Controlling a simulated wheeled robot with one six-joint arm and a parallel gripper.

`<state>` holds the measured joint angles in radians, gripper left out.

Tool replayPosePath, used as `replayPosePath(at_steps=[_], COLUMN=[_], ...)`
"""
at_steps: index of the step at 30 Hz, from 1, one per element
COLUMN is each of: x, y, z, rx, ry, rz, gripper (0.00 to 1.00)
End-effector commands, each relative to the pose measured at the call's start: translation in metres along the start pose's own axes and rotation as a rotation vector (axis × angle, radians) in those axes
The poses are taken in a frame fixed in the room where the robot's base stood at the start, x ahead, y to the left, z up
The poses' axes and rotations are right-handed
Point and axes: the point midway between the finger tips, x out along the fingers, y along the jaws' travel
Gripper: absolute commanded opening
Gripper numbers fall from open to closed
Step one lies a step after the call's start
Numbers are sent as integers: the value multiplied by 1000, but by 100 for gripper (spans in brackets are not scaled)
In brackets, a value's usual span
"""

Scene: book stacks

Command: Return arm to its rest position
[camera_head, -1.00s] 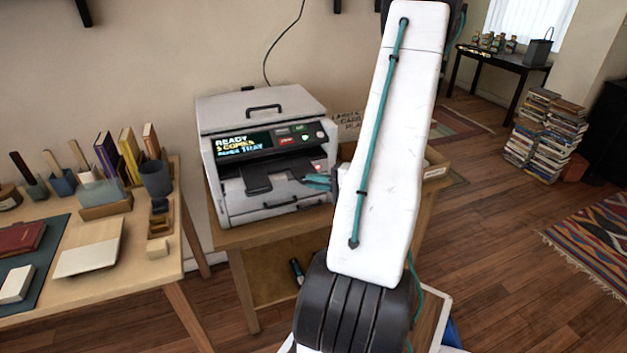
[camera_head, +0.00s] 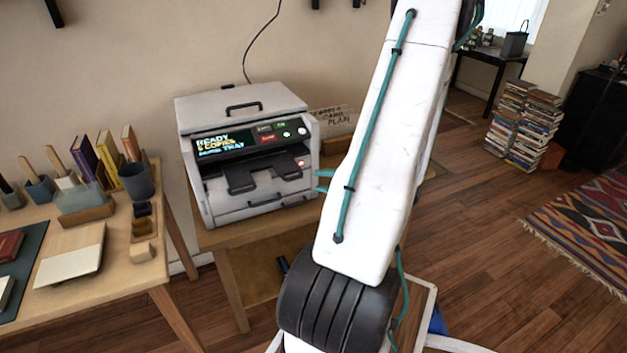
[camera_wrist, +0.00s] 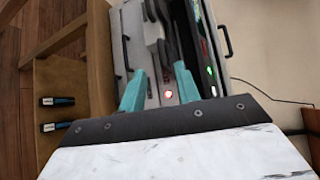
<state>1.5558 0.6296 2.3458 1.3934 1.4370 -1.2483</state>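My arm stretches up the middle of the head view, its white link (camera_head: 385,140) above a dark ribbed joint. My gripper (camera_head: 323,180) shows as two teal fingertips poking out left of that link, by the printer's right front side. In the wrist view my gripper (camera_wrist: 158,85) has its two teal fingers spread apart with nothing held between them. The grey printer (camera_head: 245,105) lies beyond the fingers, and it also fills the top of the wrist view (camera_wrist: 130,35). Whether the fingers touch it cannot be told. My wrist is hidden behind the arm link.
The printer stands on a wooden stand (camera_head: 225,237), with dark-and-blue items (camera_wrist: 57,101) on its lower shelf. A wooden desk (camera_head: 120,275) with books and cups is at left. Book stacks (camera_head: 520,125) and a patterned rug (camera_head: 590,220) lie right. Wooden floor between is open.

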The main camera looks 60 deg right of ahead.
Motion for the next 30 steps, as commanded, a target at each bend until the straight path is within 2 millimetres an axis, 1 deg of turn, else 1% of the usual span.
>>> replayPosePath(at_steps=[3,19,23,26,28,29,30], x=[-3,-3,-3,-3,-4,-6,-4], y=[0,0,1,8,14,13,9], z=[0,0,1,13,30,39,52], rx=[0,1,56,158,246,274,302], ry=[-1,-2,-3,-51,-113,-144,-194], rz=[0,0,5,39,91,121,171], gripper=[33,33,33,33,33,33,33])
